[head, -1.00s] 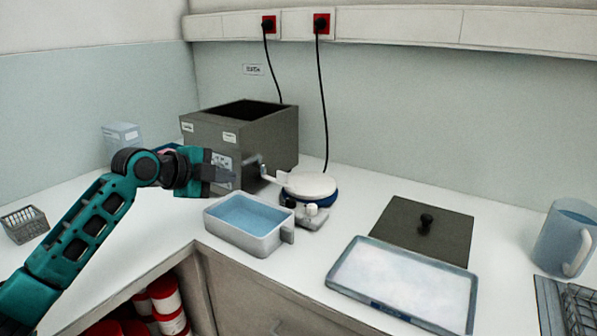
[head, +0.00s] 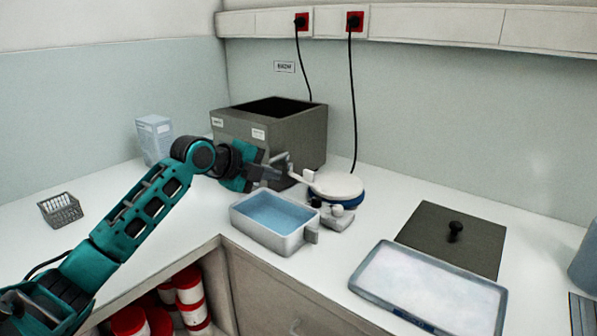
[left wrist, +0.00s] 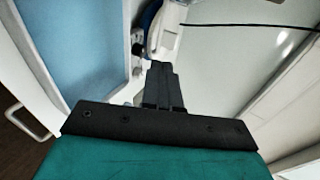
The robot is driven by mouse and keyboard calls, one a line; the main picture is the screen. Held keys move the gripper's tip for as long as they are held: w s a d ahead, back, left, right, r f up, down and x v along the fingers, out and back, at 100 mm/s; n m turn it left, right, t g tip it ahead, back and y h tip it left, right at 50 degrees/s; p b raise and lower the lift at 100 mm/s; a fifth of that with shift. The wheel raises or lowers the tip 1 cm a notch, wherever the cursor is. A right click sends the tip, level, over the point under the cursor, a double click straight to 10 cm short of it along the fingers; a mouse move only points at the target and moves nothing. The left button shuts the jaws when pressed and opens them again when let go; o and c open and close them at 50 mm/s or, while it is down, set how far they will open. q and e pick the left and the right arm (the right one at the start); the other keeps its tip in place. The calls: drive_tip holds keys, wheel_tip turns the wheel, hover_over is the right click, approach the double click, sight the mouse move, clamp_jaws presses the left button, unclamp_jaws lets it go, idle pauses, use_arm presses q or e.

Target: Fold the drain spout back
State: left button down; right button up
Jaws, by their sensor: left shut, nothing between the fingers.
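The grey box-shaped bath (head: 268,139) stands at the back of the counter with its top open. A pale, thin spout (head: 291,168) sticks out at its right front side, partly hidden by my gripper. My left gripper (head: 278,172) is shut and empty in front of the box, close beside the spout; I cannot tell whether they touch. In the left wrist view its dark closed fingers (left wrist: 161,84) point toward a pale white part near the top. My right gripper is not in view.
A tray of blue liquid (head: 298,240) stands just below the gripper. A round white-topped device with a blue base (head: 335,187) is to its right. A dark lid (head: 455,236) and a shallow tray (head: 362,280) lie further right. A wire basket (head: 60,210) is at left.

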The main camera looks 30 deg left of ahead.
use_arm(q)
approach(308, 174)
drive_tip(key=x, duration=0.5)
drive_tip(key=shift+w+a+f, duration=0.1)
drive_tip(key=shift+f, duration=0.25)
drive_tip(key=shift+w+p, duration=0.3)
drive_tip(key=shift+w, duration=0.2)
